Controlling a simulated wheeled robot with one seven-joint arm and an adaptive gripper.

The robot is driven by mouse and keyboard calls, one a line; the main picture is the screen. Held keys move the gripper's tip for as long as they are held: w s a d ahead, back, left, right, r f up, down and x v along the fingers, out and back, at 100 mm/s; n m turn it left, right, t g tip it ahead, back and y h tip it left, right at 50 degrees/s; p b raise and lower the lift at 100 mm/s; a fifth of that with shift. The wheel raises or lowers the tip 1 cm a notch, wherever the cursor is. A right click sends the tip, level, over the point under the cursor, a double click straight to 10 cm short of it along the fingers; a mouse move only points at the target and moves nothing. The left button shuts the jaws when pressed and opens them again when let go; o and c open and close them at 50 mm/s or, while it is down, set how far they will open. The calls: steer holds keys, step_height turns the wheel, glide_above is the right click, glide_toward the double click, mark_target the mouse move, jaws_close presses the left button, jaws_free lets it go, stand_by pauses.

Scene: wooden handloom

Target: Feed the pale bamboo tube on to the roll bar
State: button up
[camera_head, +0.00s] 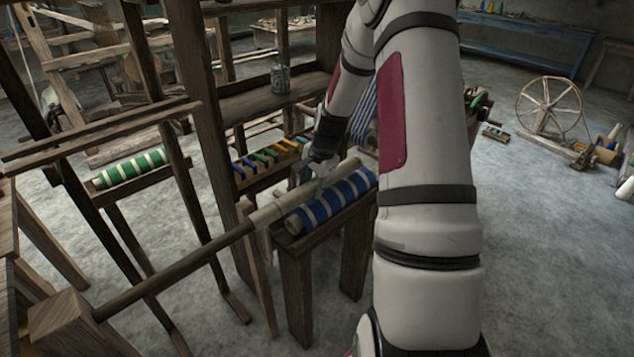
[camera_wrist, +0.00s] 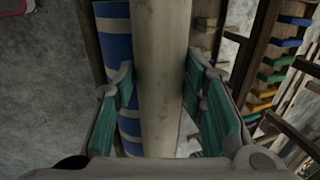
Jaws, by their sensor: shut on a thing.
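The pale bamboo tube (camera_head: 290,199) is long and beige, lying nearly level and slanting from lower left to upper right. My gripper (camera_head: 323,176) is shut on it from above; the tube (camera_wrist: 162,60) runs between the green pads of my gripper (camera_wrist: 161,100) in the wrist view. The roll bar (camera_head: 175,268) is a dark round wooden rod fixed in a block at lower left. The tube's near end meets the bar's free end, roughly in line with it. I cannot tell whether the tube is around the bar or only touching it.
A blue-and-cream banded roll (camera_head: 335,200) lies close beside the tube on a wooden stand (camera_head: 296,290). A green-banded roll (camera_head: 130,169) lies on a support at left. A loom post (camera_head: 205,130) rises near the bar. Colored pieces sit on a rack (camera_head: 245,182) behind.

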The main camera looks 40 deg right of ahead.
mark_target(200, 252)
steer(key=shift+s+a, duration=0.2)
steer(key=shift+a, duration=4.7)
steer(key=shift+s+a, duration=0.15)
steer(key=shift+a, duration=4.75)
steer(key=shift+s+a+p, duration=0.15)
steer(key=shift+a+p, duration=0.65)
steer(key=shift+a, duration=2.75)
steer(key=shift+s+a+p, duration=0.1)
steer(key=shift+a+p, duration=0.7)
steer(key=shift+a, duration=2.75)
steer(key=o, duration=1.3)
